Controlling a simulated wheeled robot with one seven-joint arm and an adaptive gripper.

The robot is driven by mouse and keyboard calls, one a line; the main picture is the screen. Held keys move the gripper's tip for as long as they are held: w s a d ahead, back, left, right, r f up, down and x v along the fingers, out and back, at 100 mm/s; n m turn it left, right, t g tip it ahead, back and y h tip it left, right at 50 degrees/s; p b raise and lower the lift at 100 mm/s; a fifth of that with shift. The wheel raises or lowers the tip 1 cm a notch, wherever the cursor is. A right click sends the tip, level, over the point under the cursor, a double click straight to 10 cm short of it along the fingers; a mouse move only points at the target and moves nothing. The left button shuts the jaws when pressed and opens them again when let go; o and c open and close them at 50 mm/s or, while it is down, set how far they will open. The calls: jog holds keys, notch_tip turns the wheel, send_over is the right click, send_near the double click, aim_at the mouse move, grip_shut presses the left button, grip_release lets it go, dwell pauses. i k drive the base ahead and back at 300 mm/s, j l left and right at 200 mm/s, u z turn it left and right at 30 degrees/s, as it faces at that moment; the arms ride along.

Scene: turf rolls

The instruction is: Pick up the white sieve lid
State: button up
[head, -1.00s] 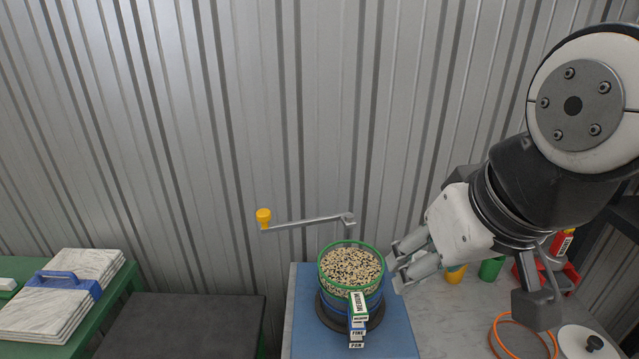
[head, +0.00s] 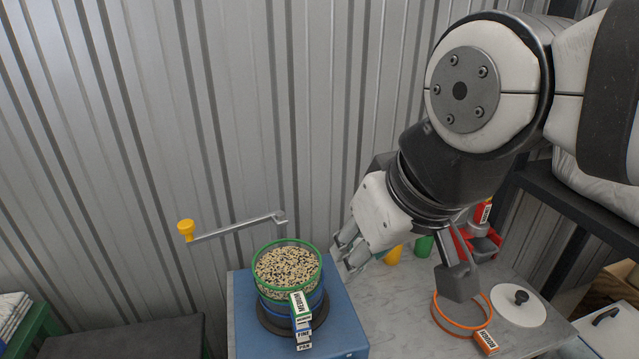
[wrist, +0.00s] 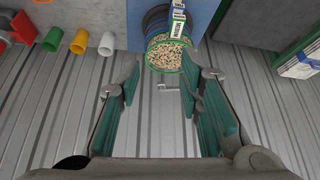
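The white sieve lid (head: 518,304) is a flat white disc with a dark knob. It lies on the grey bench at the right of the head view, to the right of an orange ring. I cannot make it out in the wrist view. My gripper (head: 343,260) is to the left of the lid and well apart from it, just right of the sieve stack. In the wrist view my gripper (wrist: 163,105) has its fingers wide apart with nothing between them.
The sieve stack (head: 287,268), full of grain, stands on a blue base (head: 345,318) below a crank arm with a yellow knob (head: 186,230). An orange sieve ring (head: 447,326), yellow and green cups, and a red item stand on the bench. A dark shelf rack (head: 560,205) is at the right.

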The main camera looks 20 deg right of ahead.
aim_at(517, 306)
jog(key=z, duration=1.8)
jog(key=k+l+u, duration=0.1)
jog(key=l+u, duration=0.2)
jog(key=l, duration=0.2)
